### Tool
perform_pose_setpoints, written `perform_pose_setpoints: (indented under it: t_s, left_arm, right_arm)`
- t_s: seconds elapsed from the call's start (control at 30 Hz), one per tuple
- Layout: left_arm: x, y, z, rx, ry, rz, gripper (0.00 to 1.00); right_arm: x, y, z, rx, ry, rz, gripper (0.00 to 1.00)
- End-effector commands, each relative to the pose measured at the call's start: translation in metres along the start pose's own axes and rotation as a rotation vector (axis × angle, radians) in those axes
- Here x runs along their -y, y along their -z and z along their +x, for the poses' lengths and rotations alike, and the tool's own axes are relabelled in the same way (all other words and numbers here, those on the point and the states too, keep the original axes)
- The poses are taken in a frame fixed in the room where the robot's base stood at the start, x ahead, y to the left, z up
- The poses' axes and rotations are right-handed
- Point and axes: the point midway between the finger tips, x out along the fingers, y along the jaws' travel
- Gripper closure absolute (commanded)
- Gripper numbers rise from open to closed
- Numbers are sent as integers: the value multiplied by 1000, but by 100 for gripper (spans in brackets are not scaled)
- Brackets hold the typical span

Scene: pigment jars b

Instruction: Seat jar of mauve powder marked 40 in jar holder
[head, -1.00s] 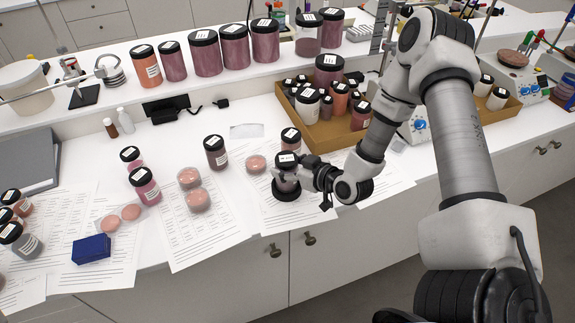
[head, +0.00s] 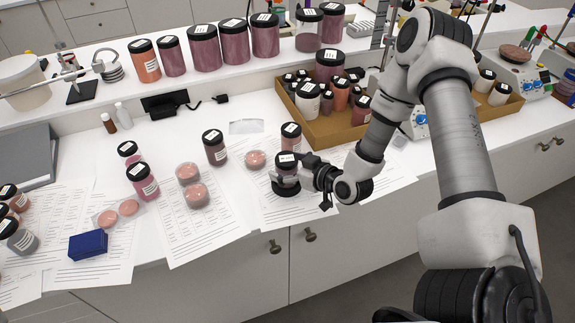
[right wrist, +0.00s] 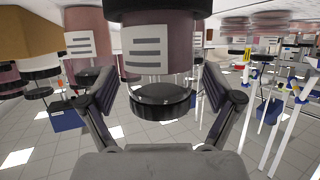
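The mauve powder jar (head: 288,170) has a black lid and a white label, whose number I cannot read. It stands upright in the round black jar holder (head: 285,189) on a paper sheet at the front of the counter. In the right wrist view, which is upside down, the jar (right wrist: 174,48) rises from the wide black holder (right wrist: 150,9). My right gripper (head: 302,172) is at the jar from the right. Its fingers (right wrist: 156,80) are spread on both sides with gaps to the jar. My left gripper is not in view.
A closed dark-lidded jar (head: 291,136) stands just behind, and a pink dish (head: 256,159) lies to the left. Another mauve jar (head: 214,148) is farther left. A brown cardboard tray (head: 340,133) of jars stands behind right. The counter's front edge is close.

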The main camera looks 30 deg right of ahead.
Motion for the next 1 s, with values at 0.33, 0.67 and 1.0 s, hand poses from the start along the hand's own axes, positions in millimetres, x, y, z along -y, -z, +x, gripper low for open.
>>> perform_pose_setpoints:
  t_s: [0.33, 0.67, 1.0]
  left_arm:
    - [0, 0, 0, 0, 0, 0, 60]
    - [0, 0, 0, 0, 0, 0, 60]
    - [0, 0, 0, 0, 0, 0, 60]
  right_arm:
    - [-1, 0, -7, 2, -2, 4, 9]
    - [-2, 1, -59, -2, -7, 9, 9]
    - [1, 0, -75, 0, 2, 0, 9]
